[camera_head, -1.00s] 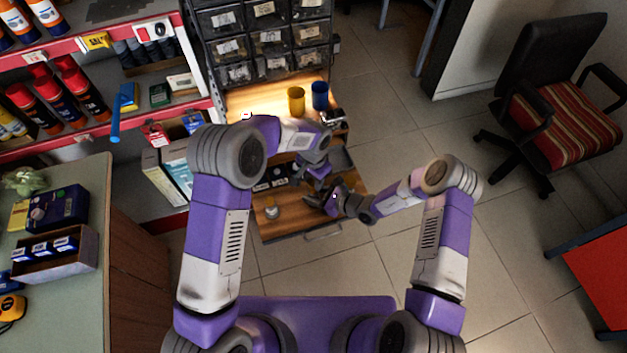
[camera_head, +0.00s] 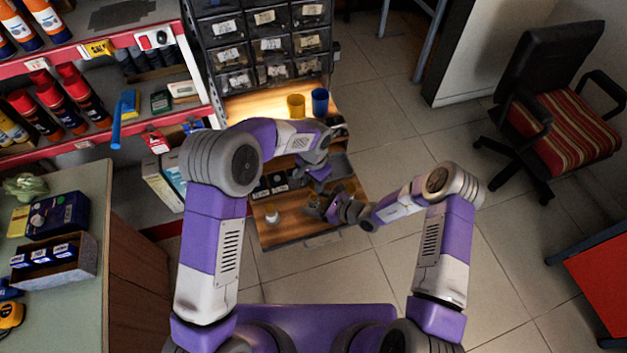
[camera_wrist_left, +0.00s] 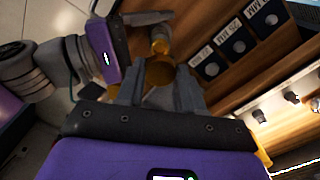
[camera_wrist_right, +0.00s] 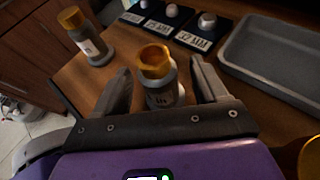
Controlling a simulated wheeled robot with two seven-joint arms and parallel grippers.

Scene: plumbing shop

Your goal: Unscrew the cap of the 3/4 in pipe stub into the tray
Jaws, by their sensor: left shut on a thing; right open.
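In the right wrist view a pipe stub (camera_wrist_right: 163,92) with a brass-coloured top and a hard-to-read label stands upright between the fingers of my open right gripper (camera_wrist_right: 162,85). My left gripper (camera_wrist_left: 158,78) is shut on a round brass cap (camera_wrist_left: 158,71). A stub (camera_wrist_left: 160,42) shows just beyond that cap in the left wrist view, beside my right gripper; whether cap and stub touch is unclear. The grey tray (camera_wrist_right: 285,82) lies to the right in the right wrist view. In the head view, my left gripper (camera_head: 320,178) and right gripper (camera_head: 322,206) are close together.
Another brass-topped stub (camera_wrist_right: 90,45) stands near the bench edge. Several dark labelled blocks (camera_wrist_right: 195,38) line the bench behind. A yellow cup (camera_head: 296,106) and a blue cup (camera_head: 320,102) stand at the back. Bare wood (camera_head: 290,232) is free at the front.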

